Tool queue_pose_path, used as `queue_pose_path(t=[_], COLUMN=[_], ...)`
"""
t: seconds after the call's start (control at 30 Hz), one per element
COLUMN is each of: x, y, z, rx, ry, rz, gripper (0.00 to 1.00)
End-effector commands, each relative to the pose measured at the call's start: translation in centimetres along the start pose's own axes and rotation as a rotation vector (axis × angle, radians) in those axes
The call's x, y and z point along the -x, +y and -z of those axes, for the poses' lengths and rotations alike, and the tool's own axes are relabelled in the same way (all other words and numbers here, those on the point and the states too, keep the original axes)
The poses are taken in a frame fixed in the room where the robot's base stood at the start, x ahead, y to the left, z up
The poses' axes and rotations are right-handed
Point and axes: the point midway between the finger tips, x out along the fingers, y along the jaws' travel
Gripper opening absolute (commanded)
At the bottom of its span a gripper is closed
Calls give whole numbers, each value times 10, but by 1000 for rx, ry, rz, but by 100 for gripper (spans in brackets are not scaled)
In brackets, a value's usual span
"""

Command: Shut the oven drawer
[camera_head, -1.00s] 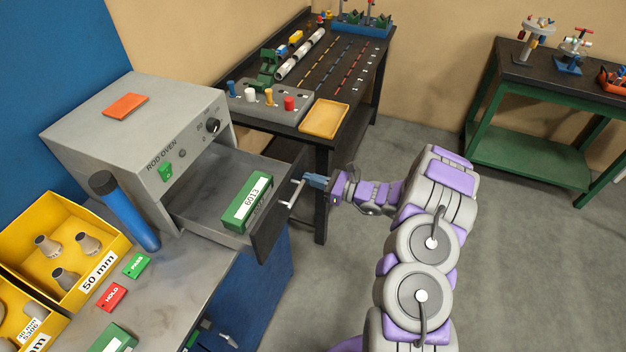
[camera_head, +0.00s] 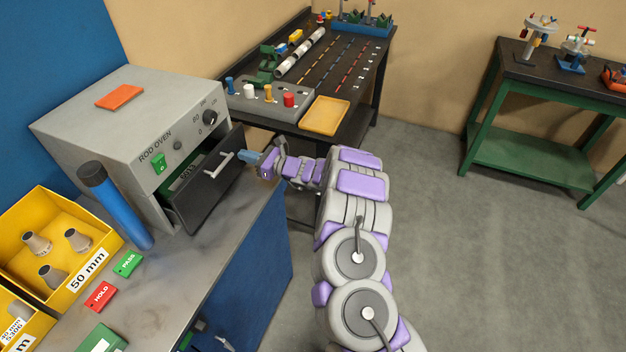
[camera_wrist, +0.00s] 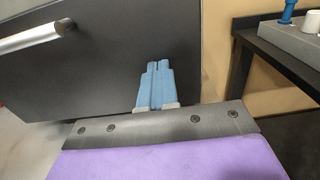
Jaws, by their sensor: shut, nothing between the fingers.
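The grey rod oven (camera_head: 130,120) stands on the bench with its dark drawer (camera_head: 205,190) partly out, only a short way. A green box (camera_head: 186,176) inside the drawer is mostly hidden behind the drawer front. The bar handle (camera_head: 219,164) is on the drawer front and also shows at upper left in the wrist view (camera_wrist: 35,39). My gripper (camera_head: 247,158) has its blue fingers together and empty, at the right part of the drawer front. In the wrist view the fingertips (camera_wrist: 158,66) lie against or very near the dark panel, right of the handle; exact contact is unclear.
A blue cylinder (camera_head: 115,205) stands in front of the oven beside yellow bins (camera_head: 60,250). Green PASS (camera_head: 128,264) and red HOLD (camera_head: 100,297) tags lie on the bench. A dark table (camera_head: 290,125) with a yellow tray (camera_head: 326,115) is behind my arm.

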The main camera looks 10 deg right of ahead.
Motion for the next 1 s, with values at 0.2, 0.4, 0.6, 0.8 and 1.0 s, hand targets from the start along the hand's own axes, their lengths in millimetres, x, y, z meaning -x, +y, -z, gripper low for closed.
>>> queue_pose_path(t=[0.2, 0.4, 0.6, 0.8, 1.0], x=[-34, -48, -53, -55, -53], y=[2, 0, 0, 2, 2], z=[2, 0, -1, -2, -2], rx=[2, 1, 0, 3, 4], ry=[1, 0, -1, 0, 0], rz=[-3, 0, -1, -1, -2], gripper=[0, 0, 0, 0, 0])
